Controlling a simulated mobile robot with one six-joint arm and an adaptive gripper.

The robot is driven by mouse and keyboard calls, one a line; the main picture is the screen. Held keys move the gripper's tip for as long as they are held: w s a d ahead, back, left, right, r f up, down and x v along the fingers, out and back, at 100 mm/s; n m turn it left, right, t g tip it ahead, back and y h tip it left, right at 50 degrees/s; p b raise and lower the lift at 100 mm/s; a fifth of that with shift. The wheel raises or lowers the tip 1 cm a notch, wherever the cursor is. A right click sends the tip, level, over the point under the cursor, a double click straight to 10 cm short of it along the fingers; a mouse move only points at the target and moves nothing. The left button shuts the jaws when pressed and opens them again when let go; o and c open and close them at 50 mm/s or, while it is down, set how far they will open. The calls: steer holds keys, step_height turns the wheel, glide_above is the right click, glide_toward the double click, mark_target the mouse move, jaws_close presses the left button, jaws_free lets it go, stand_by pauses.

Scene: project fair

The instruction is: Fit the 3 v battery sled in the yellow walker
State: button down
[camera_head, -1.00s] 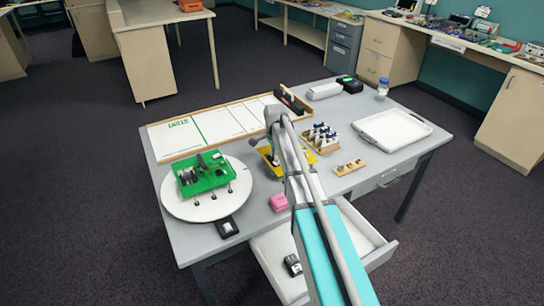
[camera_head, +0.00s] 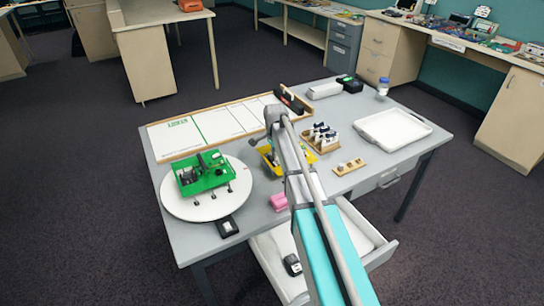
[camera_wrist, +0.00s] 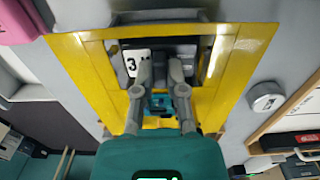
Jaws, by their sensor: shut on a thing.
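The yellow walker (camera_wrist: 95,85) fills the middle of the wrist view as a yellow frame around a dark opening. In the head view the yellow walker (camera_head: 266,151) is partly hidden behind my arm. My gripper (camera_wrist: 160,78) is over this opening, with its fingers shut on the 3 V battery sled (camera_wrist: 137,62), which shows a white label with a "3". The sled is at the opening, inside the frame's outline. My fingers hide part of it, and I cannot tell how deep it sits.
A green walker (camera_head: 205,175) stands on a white round turntable (camera_head: 180,208) at left. A wooden rack (camera_head: 331,148) with several sleds and a white tray (camera_head: 425,128) are at right. A pink block (camera_head: 279,201) lies near the front. The drawer (camera_head: 375,256) is open.

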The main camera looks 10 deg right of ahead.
steer(key=c, duration=0.6)
jaws_free()
steer(key=shift+r, duration=0.15)
steer(key=shift+w+r+p, duration=0.15)
steer(key=shift+r+p, duration=0.75)
steer(key=shift+p, duration=0.15)
steer(key=shift+r+p, duration=2.7)
steer(key=shift+p, duration=0.05)
steer(key=shift+s+a+r+n+p, duration=0.25)
steer(key=shift+s+n, duration=2.15)
steer(key=shift+s, duration=2.5)
steer(key=shift+s+a+r+n+p, duration=0.1)
steer(key=shift+s+r+n+p, duration=0.15)
steer(key=shift+s+n, duration=3.4)
steer(key=shift+s+a+r+n+p, duration=0.25)
steer(key=shift+s+n, duration=0.9)
steer(key=shift+s, duration=5)
